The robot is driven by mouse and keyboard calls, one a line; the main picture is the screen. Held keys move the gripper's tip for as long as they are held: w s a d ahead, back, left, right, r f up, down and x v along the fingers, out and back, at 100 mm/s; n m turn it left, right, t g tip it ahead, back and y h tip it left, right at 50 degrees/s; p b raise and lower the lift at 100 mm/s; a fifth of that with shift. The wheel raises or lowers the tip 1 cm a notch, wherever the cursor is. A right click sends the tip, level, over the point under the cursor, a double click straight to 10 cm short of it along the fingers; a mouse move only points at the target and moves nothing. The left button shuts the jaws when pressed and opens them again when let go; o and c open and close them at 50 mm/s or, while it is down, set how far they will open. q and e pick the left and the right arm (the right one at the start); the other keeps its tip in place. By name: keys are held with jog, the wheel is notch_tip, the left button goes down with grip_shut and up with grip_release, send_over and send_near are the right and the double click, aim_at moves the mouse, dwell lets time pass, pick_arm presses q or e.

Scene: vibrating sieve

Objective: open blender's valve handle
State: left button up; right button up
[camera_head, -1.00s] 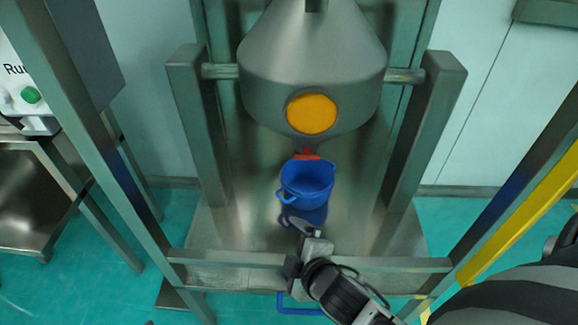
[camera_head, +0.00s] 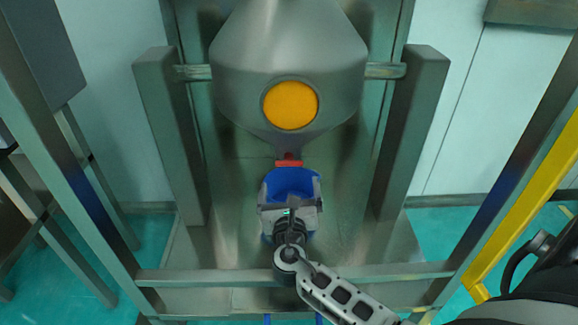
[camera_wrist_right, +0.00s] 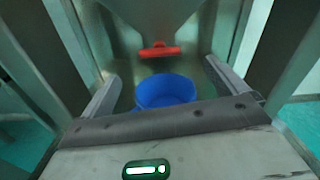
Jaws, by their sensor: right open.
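The grey metal blender (camera_head: 290,50) hangs in the frame with a yellow-orange disc (camera_head: 290,105) on its front. Its red valve handle (camera_head: 288,162) sits at the bottom outlet; in the right wrist view the handle (camera_wrist_right: 160,50) lies crosswise, ahead of and above the gripper. A blue bucket (camera_head: 290,182) stands below the outlet; it also shows in the right wrist view (camera_wrist_right: 165,91). My right gripper (camera_head: 290,192) is open and empty, in front of the bucket and short of the handle in the head view. Its two fingers (camera_wrist_right: 160,92) are spread wide. My left gripper is not in view.
Steel posts (camera_head: 172,135) and (camera_head: 412,135) flank the blender. A crossbar (camera_head: 200,276) runs in front, with my right arm passing over it. A yellow rail (camera_head: 530,205) is at the right.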

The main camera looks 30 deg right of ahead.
aim_at(290, 165)
jog(key=b+x, duration=0.1)
jog(key=x, duration=0.7)
jog(key=shift+w+d+b, duration=0.25)
jog(key=shift+w+b, duration=0.05)
jog(key=shift+w, duration=0.1)
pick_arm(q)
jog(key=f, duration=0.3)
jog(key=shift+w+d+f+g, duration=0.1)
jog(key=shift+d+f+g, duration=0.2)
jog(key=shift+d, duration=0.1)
pick_arm(e)
jog(key=shift+w+d, duration=0.15)
jog(key=shift+w, duration=0.1)
jog(key=c, duration=1)
jog(key=m+b, duration=0.1)
jog(key=m, duration=0.2)
jog(key=shift+f, duration=0.1)
jog(key=shift+m, duration=1.1)
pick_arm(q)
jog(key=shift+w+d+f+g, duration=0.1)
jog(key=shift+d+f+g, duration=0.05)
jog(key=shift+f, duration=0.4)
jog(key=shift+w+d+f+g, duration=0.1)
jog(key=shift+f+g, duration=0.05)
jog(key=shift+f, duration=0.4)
